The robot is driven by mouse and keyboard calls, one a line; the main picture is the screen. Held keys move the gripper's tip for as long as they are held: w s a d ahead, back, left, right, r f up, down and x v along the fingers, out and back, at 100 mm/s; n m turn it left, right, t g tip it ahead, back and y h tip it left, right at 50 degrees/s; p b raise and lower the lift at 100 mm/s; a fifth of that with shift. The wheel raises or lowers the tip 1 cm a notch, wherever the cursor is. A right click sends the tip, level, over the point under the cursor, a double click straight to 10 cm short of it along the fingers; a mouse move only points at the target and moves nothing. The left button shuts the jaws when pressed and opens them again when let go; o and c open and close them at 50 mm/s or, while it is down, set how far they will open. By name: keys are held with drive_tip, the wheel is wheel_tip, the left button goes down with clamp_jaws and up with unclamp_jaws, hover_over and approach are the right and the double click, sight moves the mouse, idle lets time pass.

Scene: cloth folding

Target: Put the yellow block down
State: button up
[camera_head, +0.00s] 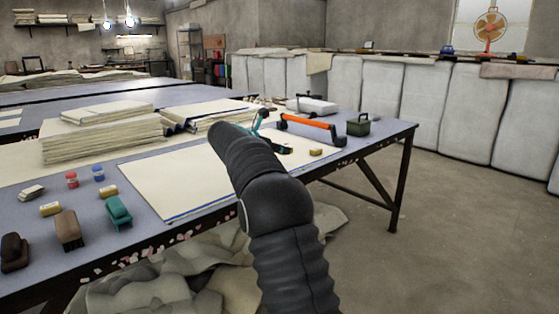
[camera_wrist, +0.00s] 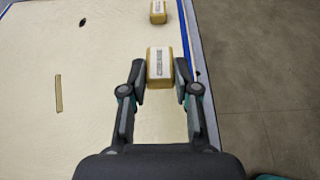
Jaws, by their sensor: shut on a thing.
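My gripper (camera_wrist: 159,78) is shut on a yellow block (camera_wrist: 159,62) with a pale printed label. The block sits between both fingertips, over the cream sheet (camera_wrist: 95,120) near its blue-lined right edge. I cannot tell whether its underside touches the sheet. A second yellow block (camera_wrist: 158,12) lies farther ahead, apart from the gripper. In the head view, my arm covers much of the gripper area, and a small yellow block (camera_head: 316,152) shows just right of it on the table (camera_head: 385,138).
An orange-handled tool (camera_head: 310,128) and a dark green box (camera_head: 358,125) stand at the table's far right. Folded cloth stacks (camera_head: 100,138) lie to the left. The sheet's middle is mostly clear.

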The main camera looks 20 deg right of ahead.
drive_tip(key=shift+f+b, duration=0.3)
drive_tip(key=shift+f, duration=1.7)
drive_tip(key=shift+f, duration=0.15)
drive_tip(key=o, duration=0.9)
drive_tip(key=shift+o, duration=0.2)
drive_tip(key=shift+a+r, duration=0.2)
drive_tip(key=shift+r, duration=0.05)
drive_tip(key=v, duration=1.1)
drive_tip(key=shift+s+a+r, duration=0.1)
drive_tip(key=shift+a+r, duration=0.05)
drive_tip(key=shift+a, duration=0.1)
